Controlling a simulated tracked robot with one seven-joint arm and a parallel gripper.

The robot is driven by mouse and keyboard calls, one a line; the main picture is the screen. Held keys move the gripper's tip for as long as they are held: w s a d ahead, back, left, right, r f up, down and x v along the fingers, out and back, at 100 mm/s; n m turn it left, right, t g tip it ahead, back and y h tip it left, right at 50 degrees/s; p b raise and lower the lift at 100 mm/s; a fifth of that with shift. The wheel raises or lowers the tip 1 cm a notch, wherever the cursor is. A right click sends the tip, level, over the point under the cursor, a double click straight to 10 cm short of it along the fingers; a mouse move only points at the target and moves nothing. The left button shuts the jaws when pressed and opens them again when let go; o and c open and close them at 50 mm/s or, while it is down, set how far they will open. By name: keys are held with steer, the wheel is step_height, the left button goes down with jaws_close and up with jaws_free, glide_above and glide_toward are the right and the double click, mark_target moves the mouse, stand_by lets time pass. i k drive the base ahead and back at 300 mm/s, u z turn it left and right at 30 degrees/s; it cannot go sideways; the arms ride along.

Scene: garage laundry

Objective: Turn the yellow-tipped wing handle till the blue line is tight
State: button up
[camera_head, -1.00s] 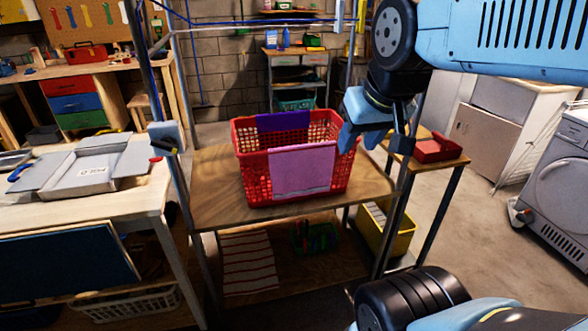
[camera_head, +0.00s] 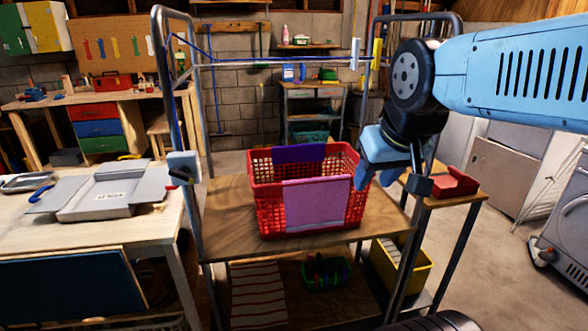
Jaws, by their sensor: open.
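The blue line (camera_head: 190,47) slants down from the upper left post, and a blue strand runs down beside that post. Its full path and slack are unclear. My gripper (camera_head: 376,178) is open and empty. It hangs in front of the cart's right post, by the basket's right side, far from the grey box.
A red basket (camera_head: 260,208) with purple and pink cloths stands on the cart's wooden top (camera_head: 225,215). A white table (camera_head: 125,232) with a grey tray (camera_head: 103,192) is at left. A small table with a red tray (camera_head: 455,184) is at right. Bare floor shows at lower right.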

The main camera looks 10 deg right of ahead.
mark_target(183, 172)
steer(key=z, duration=0.9)
steer(key=k, duration=1.5)
steer(key=u, duration=0.5)
steer(key=i, duration=1.05)
steer(key=z, duration=0.05)
